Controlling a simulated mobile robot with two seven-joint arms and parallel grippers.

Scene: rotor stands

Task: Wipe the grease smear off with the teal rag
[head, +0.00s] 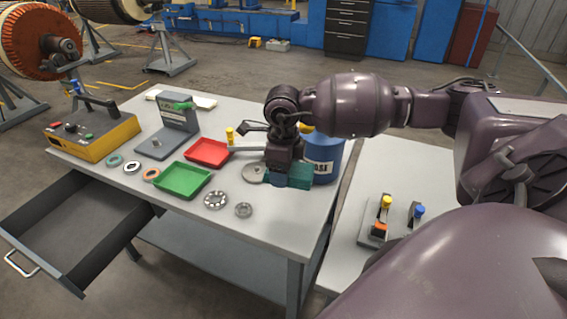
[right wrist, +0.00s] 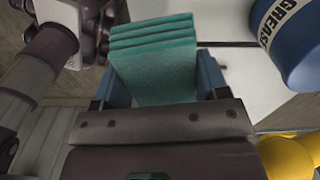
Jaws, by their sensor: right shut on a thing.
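The teal rag (head: 299,178) is a folded stack. My right gripper (head: 282,178) is shut on it above the near right part of the table. In the right wrist view the rag (right wrist: 153,60) lies between the blue fingers of the gripper (right wrist: 155,92), its folded layers at the far end. I cannot make out the grease smear; the arm and rag hide part of the tabletop. My left gripper does not show clearly in either view.
A blue grease drum (head: 326,158) stands close right of the rag, also in the right wrist view (right wrist: 290,40). A grey disc (head: 254,173), red tray (head: 208,152), green tray (head: 183,180) and bearing rings (head: 215,200) lie to the left. An open drawer (head: 70,225) juts out at left.

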